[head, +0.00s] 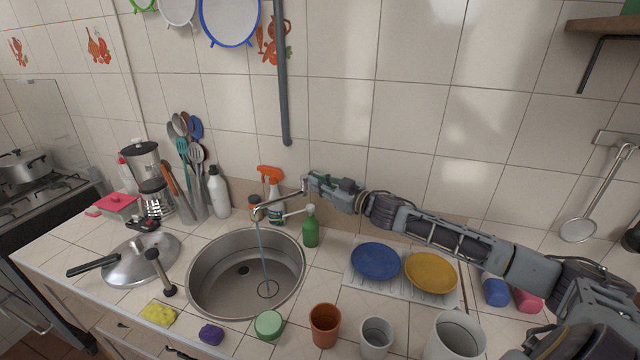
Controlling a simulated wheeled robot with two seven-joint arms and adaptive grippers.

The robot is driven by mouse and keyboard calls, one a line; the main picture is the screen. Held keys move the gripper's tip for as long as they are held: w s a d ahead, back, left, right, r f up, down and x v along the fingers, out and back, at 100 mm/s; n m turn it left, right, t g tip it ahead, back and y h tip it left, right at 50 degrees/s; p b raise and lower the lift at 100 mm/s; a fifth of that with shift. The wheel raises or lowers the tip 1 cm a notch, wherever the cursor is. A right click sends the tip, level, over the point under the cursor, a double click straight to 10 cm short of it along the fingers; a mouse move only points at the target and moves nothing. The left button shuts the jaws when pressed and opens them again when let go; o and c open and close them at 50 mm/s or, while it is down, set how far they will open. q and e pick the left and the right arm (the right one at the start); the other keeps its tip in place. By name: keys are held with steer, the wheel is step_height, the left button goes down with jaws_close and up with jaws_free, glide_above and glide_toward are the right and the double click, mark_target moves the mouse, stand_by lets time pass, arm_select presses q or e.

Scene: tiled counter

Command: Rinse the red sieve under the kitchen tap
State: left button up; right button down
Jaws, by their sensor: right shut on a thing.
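The tap (272,208) stands behind the round steel sink (201,262), and a thin blue stream of water (263,250) falls from its spout into the basin. My right gripper (307,186) reaches in from the right and is shut at the tap's upper end, apparently on its lever; the exact contact is too small to make out. I see no red sieve in this view. A blue-rimmed sieve (229,22) hangs on the wall, with a white one (178,10) and a green-rimmed one (143,4) to its left, cut by the top edge. My left gripper is not in view.
A green bottle (311,229) and an orange-topped spray bottle (275,204) stand beside the tap. A rack holds a blue plate (376,261) and a yellow plate (431,272). Cups (324,325) line the front edge. A pan lid (141,260) lies left of the sink.

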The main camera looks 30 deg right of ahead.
steer(key=shift+r, duration=0.25)
steer(key=c, duration=1.6)
jaws_free()
steer(key=shift+c, duration=0.2)
steer(key=shift+o, duration=0.8)
steer(key=shift+f, duration=0.1)
steer(key=shift+f, duration=0.1)
steer(key=shift+s, duration=0.25)
steer(key=v, duration=1.1)
steer(key=shift+s+d, duration=0.1)
steer(key=shift+s, duration=0.15)
stand_by(0.4)
